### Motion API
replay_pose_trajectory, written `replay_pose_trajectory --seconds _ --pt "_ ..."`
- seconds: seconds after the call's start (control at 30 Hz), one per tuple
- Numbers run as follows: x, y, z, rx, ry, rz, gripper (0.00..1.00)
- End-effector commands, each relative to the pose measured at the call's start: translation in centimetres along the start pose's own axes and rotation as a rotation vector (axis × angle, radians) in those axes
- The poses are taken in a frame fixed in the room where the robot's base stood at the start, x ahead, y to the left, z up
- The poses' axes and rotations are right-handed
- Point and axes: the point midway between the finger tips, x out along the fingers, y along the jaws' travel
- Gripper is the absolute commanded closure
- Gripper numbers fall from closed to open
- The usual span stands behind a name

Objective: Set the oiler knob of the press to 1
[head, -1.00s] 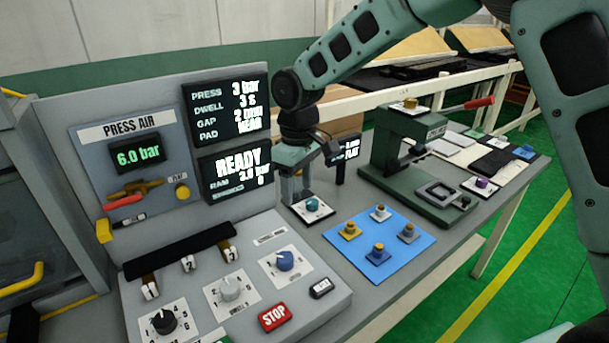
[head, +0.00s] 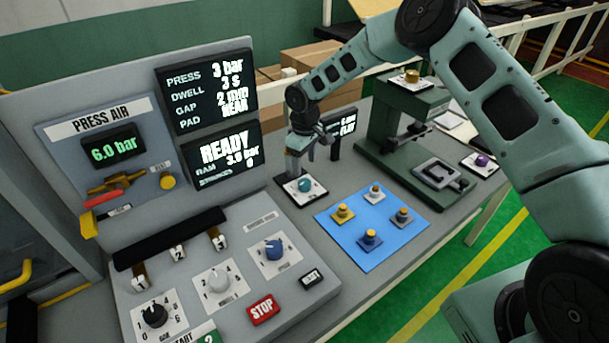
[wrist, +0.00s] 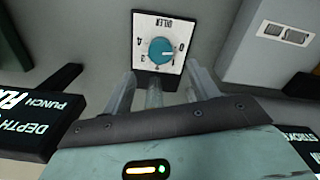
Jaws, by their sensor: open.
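The oiler knob (head: 305,185) is a round teal knob on a white square plate, on the table right of the press panel. In the wrist view the knob (wrist: 162,50) sits upside down under the word OILER, with numbers 0 to 4 around it. Its white pointer line points right in that view, toward the 0 side; the exact mark is hard to read. My gripper (head: 301,163) is just above and behind the knob in the head view. In the wrist view its open fingers (wrist: 163,85) reach toward the plate, apart from the knob, with nothing between them.
The press panel (head: 185,232) with knobs and a red STOP button stands at left. A blue mat (head: 372,228) with several small knobs lies to the right. A green press (head: 393,140) stands behind it. A dark display (head: 343,122) stands close beside my gripper.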

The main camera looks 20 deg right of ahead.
Motion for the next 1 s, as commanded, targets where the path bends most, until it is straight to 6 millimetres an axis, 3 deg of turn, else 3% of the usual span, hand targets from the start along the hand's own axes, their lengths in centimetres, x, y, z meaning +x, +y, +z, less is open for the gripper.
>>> replay_pose_trajectory --seconds 0.2,0.4,0.83,0.87,1.0 --pt "4.1 -0.1 0.0 0.0 -0.002 -0.002 0.41" --pt "6.7 -0.1 0.0 0.001 -0.001 -0.001 0.41" --pt "7.8 0.0 0.0 0.0 0.001 0.001 0.41" --pt "7.8 0.0 0.0 0.0 0.001 0.001 0.44" --pt "7.8 0.0 0.0 0.0 0.0 0.001 0.82"
